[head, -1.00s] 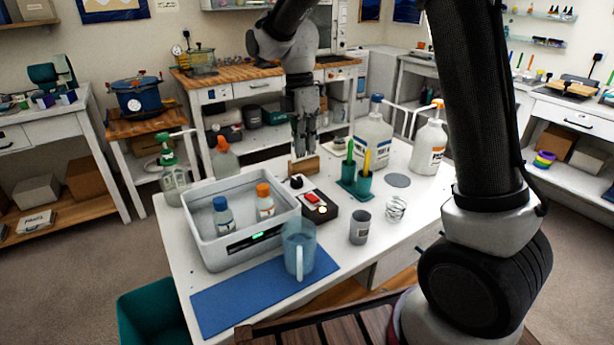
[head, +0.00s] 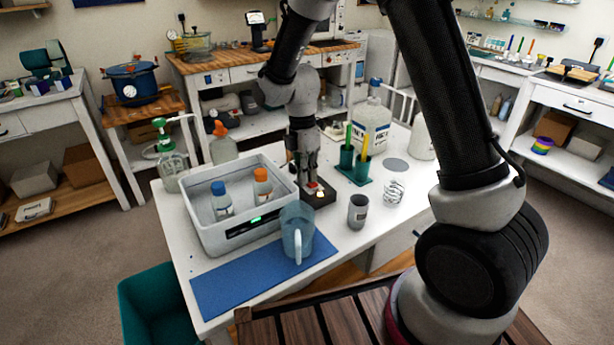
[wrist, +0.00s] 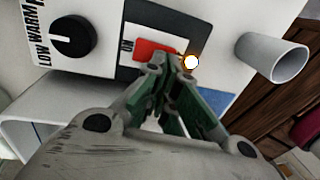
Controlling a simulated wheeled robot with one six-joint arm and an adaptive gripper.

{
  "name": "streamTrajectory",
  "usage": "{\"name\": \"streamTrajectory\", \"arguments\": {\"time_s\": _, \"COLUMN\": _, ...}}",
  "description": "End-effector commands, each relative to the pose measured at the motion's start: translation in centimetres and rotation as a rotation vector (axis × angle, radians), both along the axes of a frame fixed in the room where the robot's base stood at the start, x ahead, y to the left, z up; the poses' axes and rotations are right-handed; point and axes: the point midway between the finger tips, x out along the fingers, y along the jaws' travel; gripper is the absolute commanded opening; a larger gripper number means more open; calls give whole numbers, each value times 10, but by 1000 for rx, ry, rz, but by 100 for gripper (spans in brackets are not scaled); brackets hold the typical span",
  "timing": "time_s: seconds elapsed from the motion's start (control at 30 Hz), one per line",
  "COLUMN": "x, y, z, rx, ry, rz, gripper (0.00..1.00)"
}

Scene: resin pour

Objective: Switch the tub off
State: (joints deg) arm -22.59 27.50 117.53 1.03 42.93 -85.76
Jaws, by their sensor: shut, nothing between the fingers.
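The tub (head: 196,234) is a pale grey open box on the white table, holding two bottles, one blue-capped (head: 220,200) and one orange-capped (head: 262,187). A small green display (head: 256,219) glows on its front. Right of it is a dark control box (head: 322,198), partly hidden by my gripper (head: 309,186). In the wrist view, the panel has a black knob (wrist: 72,36) marked LOW and WARM, a red switch (wrist: 150,50) and a bright lamp (wrist: 190,62). My shut, empty gripper (wrist: 170,66) has its tips at the switch's lower edge; I cannot tell whether they touch.
A blue jug (head: 297,236) stands on the blue mat (head: 235,285) in front of the tub. A grey cup (head: 357,212), a wire coil (head: 394,192) and green holders (head: 362,168) stand to the right. A jug (head: 371,130) stands behind.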

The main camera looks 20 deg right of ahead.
Motion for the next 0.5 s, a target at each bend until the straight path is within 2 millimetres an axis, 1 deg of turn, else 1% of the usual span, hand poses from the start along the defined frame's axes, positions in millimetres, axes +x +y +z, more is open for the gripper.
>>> {"name": "streamTrajectory", "arguments": {"time_s": 0.1, "x": -1, "y": 0, "z": -4, "rx": 0, "ry": 1, "rz": 0, "gripper": 0}}
{"name": "streamTrajectory", "arguments": {"time_s": 0.43, "x": -1, "y": 0, "z": -6, "rx": 0, "ry": 1, "rz": 0, "gripper": 0}}
{"name": "streamTrajectory", "arguments": {"time_s": 0.5, "x": -4, "y": -1, "z": -11, "rx": -1, "ry": 2, "rz": 0, "gripper": 0}}
